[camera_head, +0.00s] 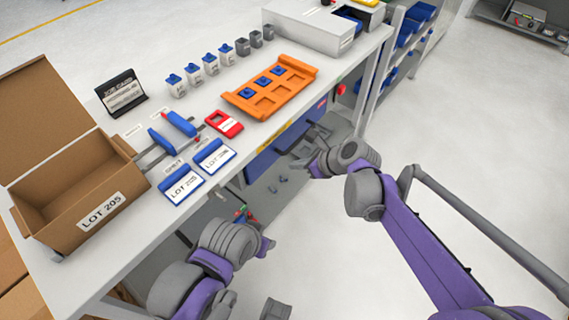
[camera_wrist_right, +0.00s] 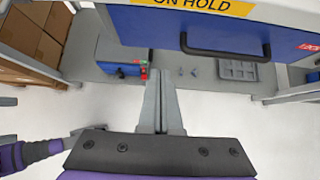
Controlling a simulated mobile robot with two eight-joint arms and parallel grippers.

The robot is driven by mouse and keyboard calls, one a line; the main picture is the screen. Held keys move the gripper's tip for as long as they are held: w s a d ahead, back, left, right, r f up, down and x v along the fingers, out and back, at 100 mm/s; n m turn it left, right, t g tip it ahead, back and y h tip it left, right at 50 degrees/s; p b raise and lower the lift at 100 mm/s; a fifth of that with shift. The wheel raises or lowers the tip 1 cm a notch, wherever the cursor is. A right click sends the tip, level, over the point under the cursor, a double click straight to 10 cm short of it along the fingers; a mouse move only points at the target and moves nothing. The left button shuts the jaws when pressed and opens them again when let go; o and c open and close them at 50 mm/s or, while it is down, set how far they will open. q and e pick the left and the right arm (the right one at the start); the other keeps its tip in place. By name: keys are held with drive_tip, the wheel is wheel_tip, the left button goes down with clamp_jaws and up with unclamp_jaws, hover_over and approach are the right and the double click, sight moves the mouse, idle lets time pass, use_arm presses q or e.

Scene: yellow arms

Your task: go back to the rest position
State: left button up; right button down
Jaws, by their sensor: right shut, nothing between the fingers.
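My right gripper (camera_head: 296,154) is beside the front of the workbench, below the tabletop level in the head view. In the right wrist view its two fingers (camera_wrist_right: 162,108) are together with nothing between them. My left arm is low in front of the bench at the bottom of the head view; its gripper end (camera_head: 266,245) is small and partly hidden, so its jaw state is unclear. Part of the left arm also shows at the lower left of the right wrist view. Neither gripper visibly holds anything.
The workbench (camera_head: 72,158) carries an open carton (camera_head: 62,222), an orange tray (camera_head: 243,104) with blue pieces, several small bottles and a black sign (camera_head: 122,92). A blue drawer with a dark handle (camera_wrist_right: 225,52) faces my right gripper. Open floor (camera_head: 480,150) lies to the right.

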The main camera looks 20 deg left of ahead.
drive_tip(key=v, duration=0.3)
drive_tip(key=shift+s, duration=0.1)
drive_tip(key=shift+d+r, duration=0.1)
drive_tip(key=shift+d, duration=0.05)
drive_tip(key=s+d+r+n+t+h+p, duration=0.1)
drive_tip(key=s+d+r+n+h+p, duration=0.1)
drive_tip(key=s+d+n, duration=0.4)
drive_tip(key=s+d+r+n+t+h+p, duration=0.1)
drive_tip(key=s+d+r+n+h+p, duration=0.2)
drive_tip(key=d, duration=1.3)
drive_tip(key=s+d+r+n+t+h+p, duration=0.1)
drive_tip(key=s+d+n+p, duration=0.4)
drive_tip(key=s+d+n, duration=0.6)
drive_tip(key=r+n+h, duration=0.1)
drive_tip(key=h, duration=0.1)
drive_tip(key=shift+r+h+p, duration=0.3)
drive_tip(key=shift+p, duration=0.05)
drive_tip(key=shift+d, duration=0.15)
